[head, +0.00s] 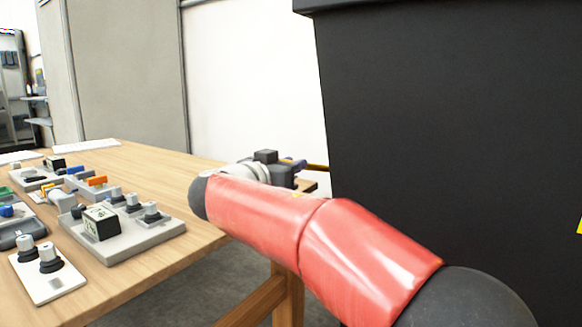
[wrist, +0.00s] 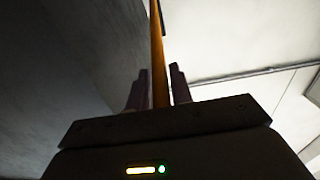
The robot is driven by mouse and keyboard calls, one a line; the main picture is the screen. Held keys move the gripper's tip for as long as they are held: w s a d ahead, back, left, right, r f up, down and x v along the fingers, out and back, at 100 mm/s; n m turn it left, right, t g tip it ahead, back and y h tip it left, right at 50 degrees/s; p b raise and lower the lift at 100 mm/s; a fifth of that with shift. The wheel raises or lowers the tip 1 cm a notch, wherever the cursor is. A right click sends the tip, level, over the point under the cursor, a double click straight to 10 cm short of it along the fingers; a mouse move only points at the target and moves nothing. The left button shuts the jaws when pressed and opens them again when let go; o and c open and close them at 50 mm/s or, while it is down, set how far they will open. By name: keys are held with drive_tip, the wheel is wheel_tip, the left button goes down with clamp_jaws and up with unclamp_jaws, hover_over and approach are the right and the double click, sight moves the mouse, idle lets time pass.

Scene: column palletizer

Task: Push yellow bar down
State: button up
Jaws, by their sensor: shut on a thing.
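In the wrist view a thin yellow-orange bar (wrist: 158,60) runs up from between the two fingers of my gripper (wrist: 155,88). The fingers are shut on the bar. The upper end of the bar reaches the top edge of the view beside a dark narrow piece. In the head view my gripper (head: 300,164) is at the far end of my red arm, close to the dark panel. A short part of the yellow bar (head: 318,168) shows between the gripper and the panel. The rest of it is hidden behind the panel.
A large dark panel (head: 450,110) fills the right side of the head view. A wooden table (head: 150,165) stands at left, with grey control boxes (head: 120,232) and a white knob panel (head: 48,275) on it. A white wall (head: 250,75) is behind.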

wheel_tip(320, 180, down, 6)
drive_tip(key=s+b, duration=0.1)
drive_tip(key=b, duration=0.6)
drive_tip(key=shift+a, duration=0.4)
wheel_tip(320, 180, down, 20)
drive_tip(key=w+d+b, duration=0.1)
drive_tip(key=w+b, duration=0.1)
drive_tip(key=b, duration=0.3)
drive_tip(key=shift+d, duration=0.25)
drive_tip(key=o, duration=1)
idle(0.5)
idle(0.3)
drive_tip(key=shift+s, duration=0.1)
